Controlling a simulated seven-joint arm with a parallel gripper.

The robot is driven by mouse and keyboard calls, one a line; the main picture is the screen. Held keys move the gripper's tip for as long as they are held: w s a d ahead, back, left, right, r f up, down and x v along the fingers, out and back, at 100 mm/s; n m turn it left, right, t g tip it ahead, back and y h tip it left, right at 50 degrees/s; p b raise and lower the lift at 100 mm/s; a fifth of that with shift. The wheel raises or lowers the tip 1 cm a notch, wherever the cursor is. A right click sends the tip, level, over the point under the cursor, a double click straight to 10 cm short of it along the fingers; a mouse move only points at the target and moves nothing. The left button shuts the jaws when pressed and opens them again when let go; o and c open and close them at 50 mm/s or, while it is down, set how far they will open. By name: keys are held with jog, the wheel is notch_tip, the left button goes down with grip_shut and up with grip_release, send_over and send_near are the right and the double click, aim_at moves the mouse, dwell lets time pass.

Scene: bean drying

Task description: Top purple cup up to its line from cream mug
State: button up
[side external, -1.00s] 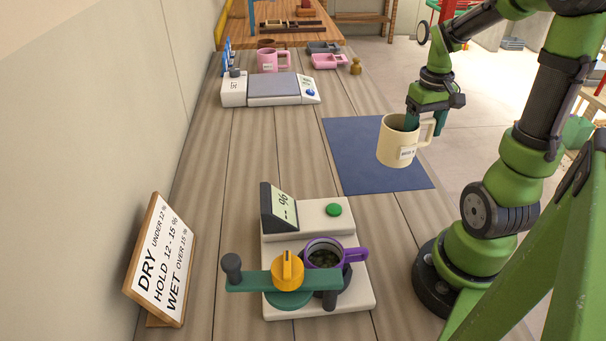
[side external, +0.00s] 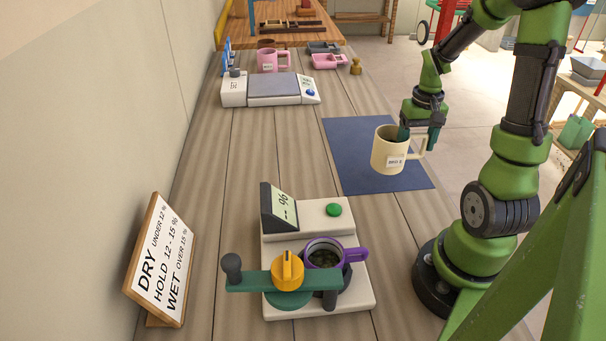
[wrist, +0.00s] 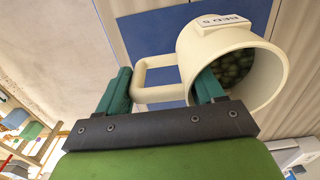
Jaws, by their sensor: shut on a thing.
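The cream mug (side external: 389,158) with a small label is held in the air over the blue mat (side external: 350,150), close to upright in the side view. My gripper (side external: 418,135) is shut on the mug's wall on its handle side. In the wrist view the mug (wrist: 213,55) shows greenish beans inside, and one finger of my gripper (wrist: 163,88) is inside the rim. The purple cup (side external: 361,254) sits in the meter at the front, with dark contents low inside. Its line cannot be made out. The meter's green and yellow swing arm (side external: 250,281) is beside the cup, partly in front of it.
The meter (side external: 313,217) has a display and a green button. A sign with DRY, HOLD and WET (side external: 160,255) stands at left. A scale (side external: 270,88), a pink mug (side external: 268,61) and a pink tray (side external: 328,61) are farther back. Bare table lies between mat and meter.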

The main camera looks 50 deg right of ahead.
aim_at(413, 155)
jog(key=shift+f, duration=2.1)
jog(key=shift+f, duration=0.15)
jog(key=o, duration=1.3)
jog(key=shift+c, duration=0.2)
